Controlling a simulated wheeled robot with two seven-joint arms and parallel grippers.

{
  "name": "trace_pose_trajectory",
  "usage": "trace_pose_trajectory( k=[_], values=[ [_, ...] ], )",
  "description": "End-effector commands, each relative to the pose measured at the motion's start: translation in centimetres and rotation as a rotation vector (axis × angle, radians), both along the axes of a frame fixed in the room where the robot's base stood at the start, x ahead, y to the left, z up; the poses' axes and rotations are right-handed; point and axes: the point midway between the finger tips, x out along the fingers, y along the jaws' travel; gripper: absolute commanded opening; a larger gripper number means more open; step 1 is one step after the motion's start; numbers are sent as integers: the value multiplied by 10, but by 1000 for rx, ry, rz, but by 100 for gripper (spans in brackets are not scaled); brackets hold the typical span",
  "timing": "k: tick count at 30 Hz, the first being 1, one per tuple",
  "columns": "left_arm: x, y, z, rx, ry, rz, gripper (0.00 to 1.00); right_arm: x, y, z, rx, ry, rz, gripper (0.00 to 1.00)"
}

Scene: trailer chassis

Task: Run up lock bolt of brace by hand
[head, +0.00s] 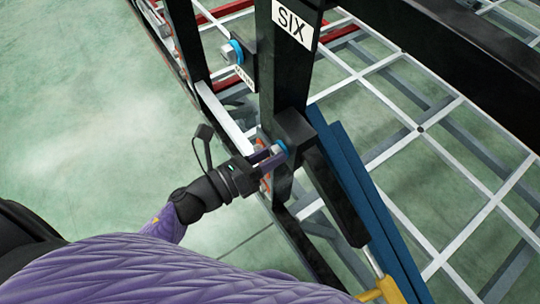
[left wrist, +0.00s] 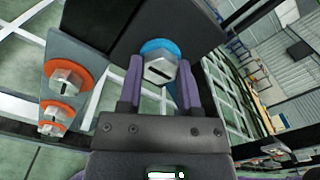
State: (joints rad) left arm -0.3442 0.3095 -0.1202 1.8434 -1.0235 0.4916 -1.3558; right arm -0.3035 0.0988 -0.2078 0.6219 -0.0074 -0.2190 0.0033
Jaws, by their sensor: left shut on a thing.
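My left gripper (head: 272,160) reaches in from the left to a black bracket (head: 293,128) on the black upright post. In the left wrist view, my left gripper (left wrist: 160,90) has its two purple fingers on either side of a silver hex bolt (left wrist: 161,70) with a blue washer or collar behind it. The fingers are shut on this bolt's head. In the head view the bolt's blue ring (head: 281,147) shows just past the fingertips; the head is mostly hidden. A black diagonal brace (head: 335,190) runs down right from the bracket. My right gripper is out of view.
Another blue-ringed bolt (head: 232,52) sits higher on the frame. Orange-ringed hex bolts (left wrist: 67,78) are left of the gripper in the wrist view. The post carries a "SIX" label (head: 293,20). A blue beam (head: 370,210) and white grid (head: 440,150) lie right. Open green floor (head: 90,120) lies left.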

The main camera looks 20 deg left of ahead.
Motion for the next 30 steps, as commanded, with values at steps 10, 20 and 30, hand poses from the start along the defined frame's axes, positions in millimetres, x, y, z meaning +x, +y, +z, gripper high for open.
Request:
trace_pose_trajectory(
  k=[10, 20, 30],
  values=[
    [-1, 1, -5, 261, -196, -1, 0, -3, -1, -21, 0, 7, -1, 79],
    [-1, 0, -4, 506, -390, -3, 0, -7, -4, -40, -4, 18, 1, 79],
    [-1, 0, -3, 716, -554, -3, 0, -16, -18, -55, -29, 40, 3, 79]
  ],
)
